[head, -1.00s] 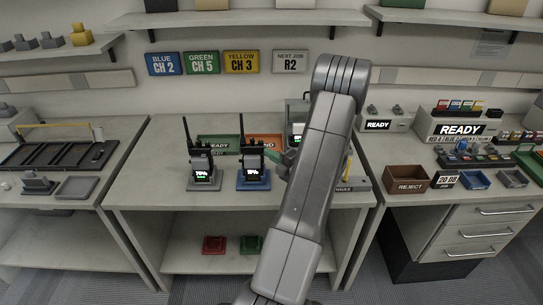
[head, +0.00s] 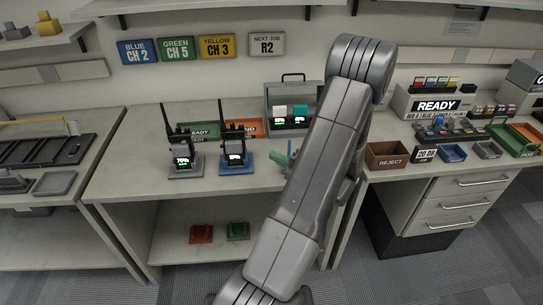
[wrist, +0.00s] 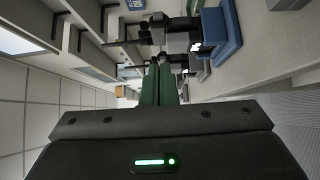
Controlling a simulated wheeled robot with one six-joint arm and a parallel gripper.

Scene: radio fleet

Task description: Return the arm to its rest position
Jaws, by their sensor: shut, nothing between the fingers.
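My arm (head: 310,165) rises through the middle of the head view, bent at the top. My gripper (wrist: 158,85) shows in the wrist view with its green fingers together and nothing between them. In the head view a green fingertip (head: 280,160) pokes out to the left of my arm, above the middle bench; the rest of the gripper is hidden behind the arm. Two black radios stand to its left, one in a grey stand (head: 184,170) and one in a blue stand (head: 233,168).
A brown REJECT bin (head: 388,155) and blue tray (head: 452,152) sit on the right bench. Red (head: 201,233) and green (head: 238,231) pieces lie on the lower shelf.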

